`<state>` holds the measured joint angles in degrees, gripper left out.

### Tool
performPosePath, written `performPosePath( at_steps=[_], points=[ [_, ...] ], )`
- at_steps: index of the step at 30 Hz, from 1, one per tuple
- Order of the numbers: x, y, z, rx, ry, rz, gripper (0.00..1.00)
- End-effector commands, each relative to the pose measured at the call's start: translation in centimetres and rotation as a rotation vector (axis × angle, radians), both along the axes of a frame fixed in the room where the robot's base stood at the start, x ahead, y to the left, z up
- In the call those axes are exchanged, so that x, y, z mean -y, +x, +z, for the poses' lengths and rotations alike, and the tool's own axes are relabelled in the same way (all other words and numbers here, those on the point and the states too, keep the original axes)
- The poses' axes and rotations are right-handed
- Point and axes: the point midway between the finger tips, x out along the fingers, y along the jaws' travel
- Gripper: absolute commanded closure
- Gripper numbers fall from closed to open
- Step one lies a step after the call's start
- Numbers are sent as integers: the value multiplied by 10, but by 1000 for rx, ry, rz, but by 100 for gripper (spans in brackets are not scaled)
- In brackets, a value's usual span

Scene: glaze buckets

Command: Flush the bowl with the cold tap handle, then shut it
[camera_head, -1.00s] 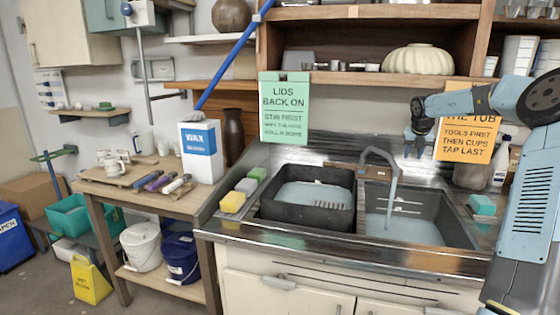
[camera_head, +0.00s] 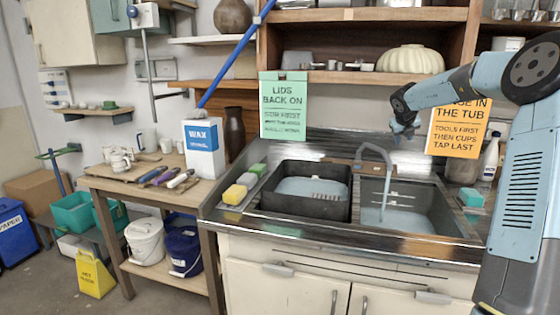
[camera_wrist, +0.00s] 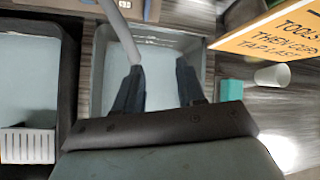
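The grey tap spout (camera_head: 372,150) arches over the right-hand sink bowl (camera_head: 440,212). A pale stream seems to run from it into bluish water in the bowl. A brown plate shows behind the spout, partly hidden; I cannot make out which handle is the cold one. My gripper (camera_head: 404,133) hangs above and behind the bowl, right of the spout's top, touching nothing that I can see. In the wrist view my gripper (camera_wrist: 157,88) has its two dark fingers apart and empty over the bowl (camera_wrist: 205,62), with the spout (camera_wrist: 122,35) just left of them.
A dark tub (camera_head: 258,205) holding water and a white rack stands left of the bowl. Sponges (camera_head: 235,194) lie left of it. A teal block (camera_head: 471,197) lies right of the bowl. An orange sign (camera_head: 460,128) hangs close to my arm, and a green sign (camera_head: 283,105) hangs further left.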

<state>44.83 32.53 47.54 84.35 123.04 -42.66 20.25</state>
Motion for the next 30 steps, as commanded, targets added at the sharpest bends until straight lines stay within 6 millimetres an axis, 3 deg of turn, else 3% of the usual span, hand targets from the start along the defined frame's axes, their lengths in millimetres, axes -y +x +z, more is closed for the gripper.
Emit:
performPosePath(
  at_steps=[8, 14, 22, 30],
  points=[
    [-68, -6, 72, 123, -384, 307, 61],
    [-133, -30, 120, 189, -675, 585, 61],
    [-218, -91, 157, 215, -1017, 974, 61],
    [-280, -182, 157, 157, -1292, 1365, 61]
  ],
)
